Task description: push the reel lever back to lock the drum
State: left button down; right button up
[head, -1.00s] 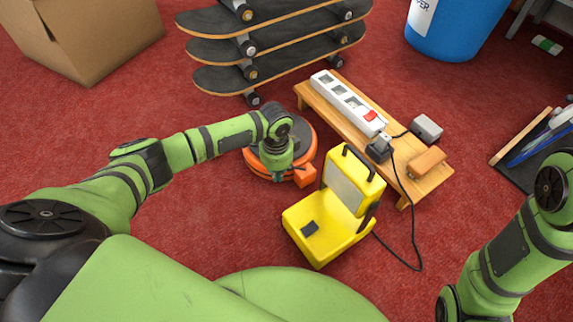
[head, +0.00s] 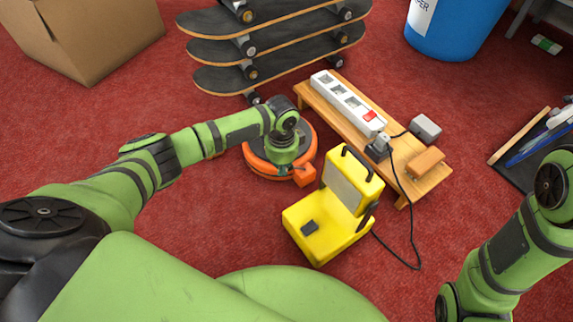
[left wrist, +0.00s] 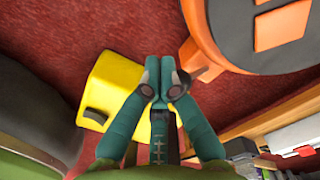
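The orange reel (head: 258,164) lies on the red carpet with a small orange block (head: 304,175) on its right side. My left gripper (head: 290,165) is over the reel's right part, pointing down, and its wrist hides much of the drum. In the left wrist view the teal fingers (left wrist: 159,72) are together with nothing seen between them. A dark piece (left wrist: 207,62), perhaps the lever, is just right of the fingertips by the reel's orange body (left wrist: 215,35). I cannot tell if they touch. My right gripper is out of view.
A yellow work lamp (head: 320,235) stands close to the right and front of the reel. A low wooden bench (head: 330,112) with a power strip (head: 345,98) is behind it. Stacked skateboards (head: 270,60) stand farther back. Carpet is clear to the left.

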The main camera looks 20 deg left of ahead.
pick_arm(q)
jog(key=shift+w+d+r, duration=0.1)
jog(key=shift+w+d, duration=0.3)
jog(key=shift+w, duration=0.35)
